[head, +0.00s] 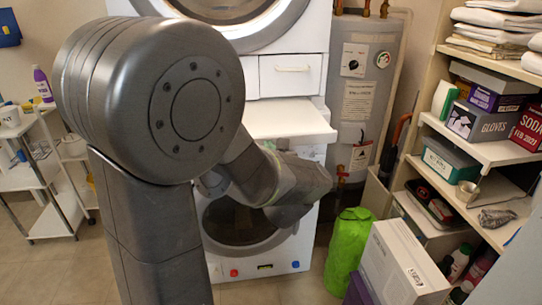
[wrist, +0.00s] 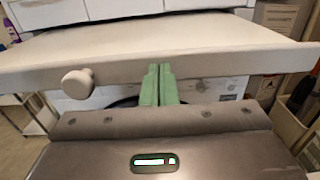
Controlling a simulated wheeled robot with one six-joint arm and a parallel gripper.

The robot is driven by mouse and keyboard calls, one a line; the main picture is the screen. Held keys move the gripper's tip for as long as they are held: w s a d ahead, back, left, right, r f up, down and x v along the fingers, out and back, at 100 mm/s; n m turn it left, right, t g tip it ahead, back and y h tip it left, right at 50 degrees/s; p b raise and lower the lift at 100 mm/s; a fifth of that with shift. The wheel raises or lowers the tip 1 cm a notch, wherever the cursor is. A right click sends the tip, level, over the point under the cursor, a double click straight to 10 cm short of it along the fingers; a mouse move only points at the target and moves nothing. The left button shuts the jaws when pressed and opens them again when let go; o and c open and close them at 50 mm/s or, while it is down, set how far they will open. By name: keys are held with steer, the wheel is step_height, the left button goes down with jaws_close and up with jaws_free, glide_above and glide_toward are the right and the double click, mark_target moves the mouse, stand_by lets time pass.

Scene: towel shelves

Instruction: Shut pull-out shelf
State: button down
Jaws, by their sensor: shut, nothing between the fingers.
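The white pull-out shelf (head: 290,119) sticks out between the two stacked machines in the head view. In the wrist view its top (wrist: 190,38) spans the picture, and its front edge carries a round pale knob (wrist: 78,83) left of my fingers. My gripper (wrist: 159,68) is shut and empty, with its green fingers side by side. The fingertips overlap the middle of the shelf's front edge in the picture; I cannot tell whether they touch it. In the head view my arm hides part of the shelf's left side, and the fingers are not clear.
The lower machine's round door (head: 240,222) is below the shelf, partly behind my arm. A grey water heater (head: 365,95) stands to the right. A loaded rack is at far right, a white cart (head: 38,180) at left.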

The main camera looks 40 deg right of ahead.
mark_target(257, 109)
steer(key=b+x, duration=0.1)
steer(key=x, duration=2.3)
steer(key=shift+f+b, duration=0.1)
steer(key=shift+b, duration=0.25)
steer(key=shift+r, duration=0.25)
steer(key=shift+w, duration=0.1)
steer(key=shift+a, duration=0.1)
